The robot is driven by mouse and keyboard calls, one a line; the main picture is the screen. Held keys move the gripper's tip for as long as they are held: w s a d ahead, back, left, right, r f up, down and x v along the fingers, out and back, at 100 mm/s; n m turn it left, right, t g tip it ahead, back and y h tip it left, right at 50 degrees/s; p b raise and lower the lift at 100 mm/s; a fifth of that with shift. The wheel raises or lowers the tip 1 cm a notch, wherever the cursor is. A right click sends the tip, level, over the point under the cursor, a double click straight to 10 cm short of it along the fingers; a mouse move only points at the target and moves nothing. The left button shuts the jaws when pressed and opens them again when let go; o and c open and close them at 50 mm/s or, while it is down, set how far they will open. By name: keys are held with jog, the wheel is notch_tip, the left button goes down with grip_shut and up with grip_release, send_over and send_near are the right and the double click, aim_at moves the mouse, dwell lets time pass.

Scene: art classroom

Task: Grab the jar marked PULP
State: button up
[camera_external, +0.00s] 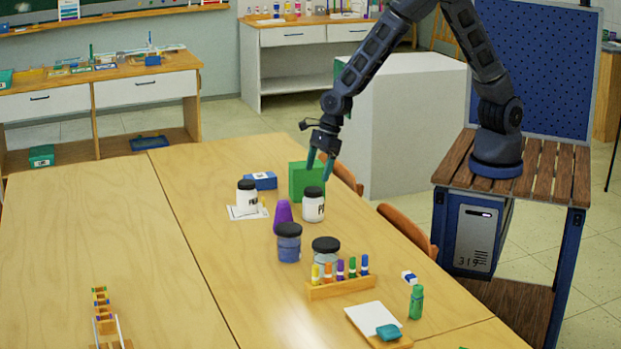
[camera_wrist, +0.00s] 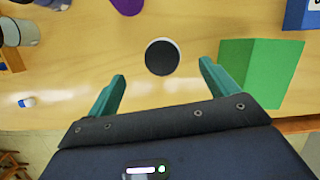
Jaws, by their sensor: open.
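Two white jars with black lids stand upright on the table. One (camera_external: 313,208) is in front of the green block, with a label starting with "P"; the rest is not legible. The other white jar (camera_external: 247,200) is farther left on a white sheet; I cannot read its label clearly. My gripper (camera_external: 319,172) is open and empty, above the right-hand white jar and apart from it. In the wrist view, that jar's black lid (camera_wrist: 161,57) lies just beyond the fingertips, roughly centred between the fingers of my gripper (camera_wrist: 162,72).
A green block (camera_external: 302,179) stands close behind the right-hand jar, a purple cone (camera_external: 283,216) to its left. A blue box (camera_external: 261,181), a blue-filled jar (camera_external: 289,245), a clear jar (camera_external: 326,255) and a marker rack (camera_external: 341,287) are nearby. The table's left side is mostly clear.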

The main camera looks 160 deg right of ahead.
aim_at(313, 189)
jog(key=x, duration=0.4)
jog(key=shift+f, duration=0.25)
jog(key=shift+d+f, duration=0.1)
jog(key=shift+f, duration=0.65)
jog(key=shift+x, duration=1.9)
jog(key=c, duration=1.3)
jog(key=shift+r, duration=0.1)
